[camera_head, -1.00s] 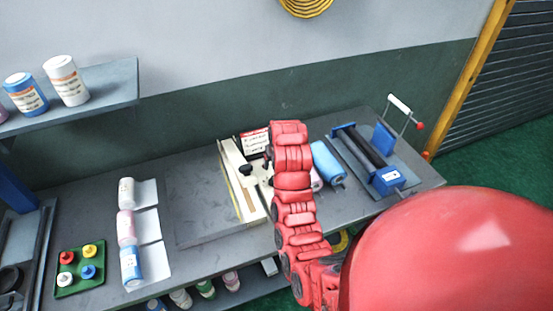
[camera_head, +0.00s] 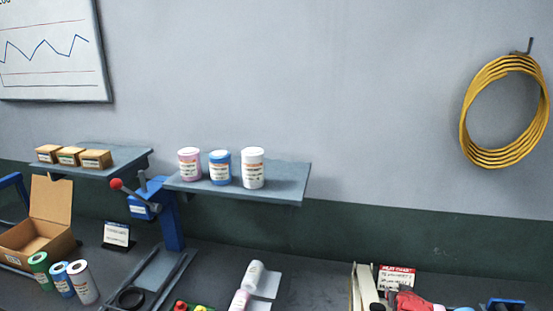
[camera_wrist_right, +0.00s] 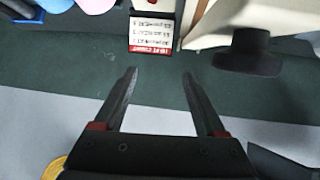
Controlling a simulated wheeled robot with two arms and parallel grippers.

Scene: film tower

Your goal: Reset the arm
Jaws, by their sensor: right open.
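My right gripper (camera_wrist_right: 160,76) shows in the right wrist view with its two dark fingers apart and nothing between them. Beyond the fingertips is a small white sign with a red band (camera_wrist_right: 152,32). A black knob (camera_wrist_right: 248,55) is to the right of the fingers, apart from them. My left arm and gripper are not in view.
A wall shelf holds a pink jar (camera_head: 189,164), a blue jar (camera_head: 220,168) and a white jar (camera_head: 252,168). An open cardboard box (camera_head: 40,230) and several rolls stand at the left of the bench. A yellow coil (camera_head: 475,105) hangs on the wall.

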